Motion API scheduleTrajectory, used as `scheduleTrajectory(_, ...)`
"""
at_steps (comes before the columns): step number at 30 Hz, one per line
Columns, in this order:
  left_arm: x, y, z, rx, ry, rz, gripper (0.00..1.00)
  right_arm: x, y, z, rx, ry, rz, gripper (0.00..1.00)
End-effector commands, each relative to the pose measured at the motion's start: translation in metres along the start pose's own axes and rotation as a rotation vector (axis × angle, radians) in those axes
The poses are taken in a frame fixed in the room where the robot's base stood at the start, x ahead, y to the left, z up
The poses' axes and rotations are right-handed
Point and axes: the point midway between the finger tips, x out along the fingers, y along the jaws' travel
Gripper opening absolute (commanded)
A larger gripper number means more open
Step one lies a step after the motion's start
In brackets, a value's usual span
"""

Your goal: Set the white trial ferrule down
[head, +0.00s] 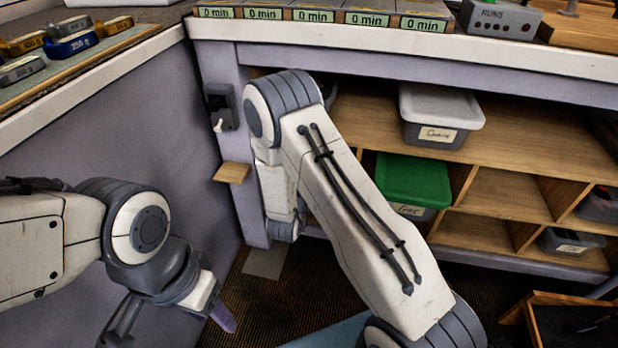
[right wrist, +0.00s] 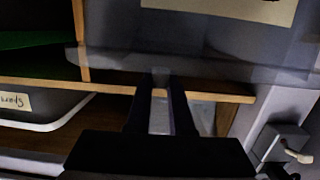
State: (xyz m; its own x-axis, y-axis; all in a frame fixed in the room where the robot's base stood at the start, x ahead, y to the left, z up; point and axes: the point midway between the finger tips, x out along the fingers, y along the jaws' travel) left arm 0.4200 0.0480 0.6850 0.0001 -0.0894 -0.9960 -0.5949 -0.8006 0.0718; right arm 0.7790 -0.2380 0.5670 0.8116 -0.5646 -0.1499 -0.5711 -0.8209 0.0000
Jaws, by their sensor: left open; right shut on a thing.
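My right gripper (right wrist: 160,88) shows in the right wrist view, its dark fingers close together at the tips. A small pale thing between the tips looks like the white trial ferrule (right wrist: 160,93), but it is dim and mostly hidden by the fingers. In the head view my right arm reaches into the shelving, and its gripper is hidden behind the arm. My left gripper (head: 168,324) is open and empty at the lower left of the head view, in front of the purple panel, well away from the shelves.
Wooden shelves (head: 510,195) hold a grey lidded bin (head: 435,105), a green-lidded bin (head: 412,180) and smaller bins at right. A bin with a paper label (right wrist: 245,8) is close beyond the right fingertips. The counter edge (head: 400,40) runs above. A grey wall box (head: 222,105) is at left.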

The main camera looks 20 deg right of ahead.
Motion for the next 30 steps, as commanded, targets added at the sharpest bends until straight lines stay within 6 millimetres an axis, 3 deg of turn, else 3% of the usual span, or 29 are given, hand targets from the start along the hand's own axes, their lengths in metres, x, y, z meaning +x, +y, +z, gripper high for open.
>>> scheduleTrajectory(1,0.008,-0.001,0.000,0.000,0.000,0.000,0.50,0.002,0.000,0.013,-0.002,-0.002,0.000,0.00)
scheduleTrajectory(4,0.013,-0.001,0.001,0.000,0.000,0.000,0.50,0.004,0.001,0.025,-0.002,-0.001,0.000,0.00)
scheduleTrajectory(27,0.020,-0.001,0.001,0.000,0.000,0.000,0.50,0.006,0.001,0.036,0.000,0.001,0.000,0.00)
scheduleTrajectory(28,0.020,-0.001,0.001,0.000,0.000,0.000,0.50,0.006,0.001,0.036,0.000,0.000,0.000,0.28)
scheduleTrajectory(30,0.020,-0.001,0.001,0.000,0.000,0.000,0.50,0.006,0.001,0.036,0.000,0.000,0.000,0.50)
